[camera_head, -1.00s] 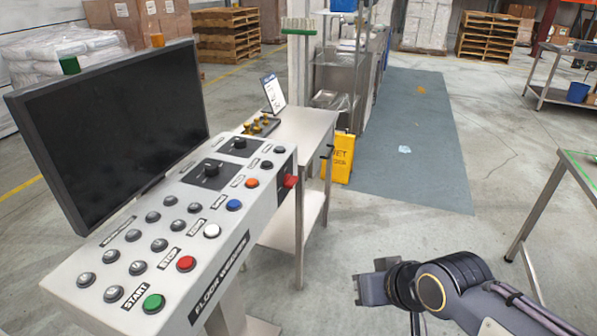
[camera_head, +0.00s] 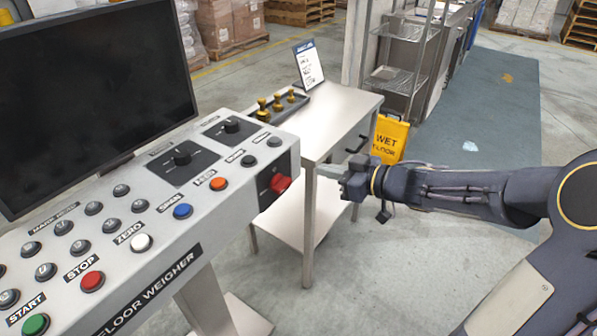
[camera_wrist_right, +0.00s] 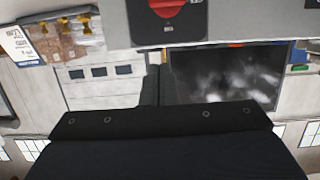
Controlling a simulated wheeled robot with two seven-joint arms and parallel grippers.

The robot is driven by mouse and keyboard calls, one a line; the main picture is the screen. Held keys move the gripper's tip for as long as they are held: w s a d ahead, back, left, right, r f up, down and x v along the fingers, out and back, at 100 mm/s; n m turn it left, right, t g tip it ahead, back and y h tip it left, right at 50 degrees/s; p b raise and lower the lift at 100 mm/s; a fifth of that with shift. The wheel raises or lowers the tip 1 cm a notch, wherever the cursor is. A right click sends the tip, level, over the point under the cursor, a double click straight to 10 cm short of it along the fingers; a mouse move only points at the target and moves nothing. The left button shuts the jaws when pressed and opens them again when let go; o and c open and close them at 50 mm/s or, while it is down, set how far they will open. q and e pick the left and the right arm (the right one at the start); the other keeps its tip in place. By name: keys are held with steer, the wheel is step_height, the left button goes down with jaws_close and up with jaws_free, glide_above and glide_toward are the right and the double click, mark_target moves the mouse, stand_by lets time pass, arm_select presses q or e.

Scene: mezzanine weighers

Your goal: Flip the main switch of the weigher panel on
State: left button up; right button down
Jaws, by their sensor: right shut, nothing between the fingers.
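The weigher panel (camera_head: 150,262) is a sloped light-grey console with coloured buttons, at the left of the head view. Its main switch (camera_head: 280,183) is a red handle on a dark plate on the console's right end face. In the wrist view the red switch (camera_wrist_right: 172,7) shows at the top edge, partly cut off. My right gripper (camera_head: 325,172) is shut and empty, pointing left toward that end face. Its fingertips are apart from the switch, a short way to its right. My left gripper is out of view.
A dark monitor (camera_head: 90,90) stands behind the console. A steel table (camera_head: 340,115) with a sign (camera_head: 309,66) and weights (camera_head: 278,101) stands behind my right gripper. A yellow wet-floor sign (camera_head: 390,138) is beside the table. The floor at the lower right is bare.

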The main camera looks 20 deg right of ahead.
steer(key=b, duration=0.2)
glide_toward(279, 173)
steer(key=w+a, duration=0.1)
steer(key=w+a+r, duration=0.2)
steer(key=w, duration=0.1)
steer(key=shift+w+a+r, duration=0.1)
steer(key=shift+a+r, duration=0.05)
steer(key=shift+a, duration=0.05)
step_height(279, 173, down, 3)
steer(key=shift+d+r+b, duration=0.1)
steer(key=shift+r+b, duration=0.1)
steer(key=shift+b, duration=0.4)
steer(key=shift+f, duration=0.6)
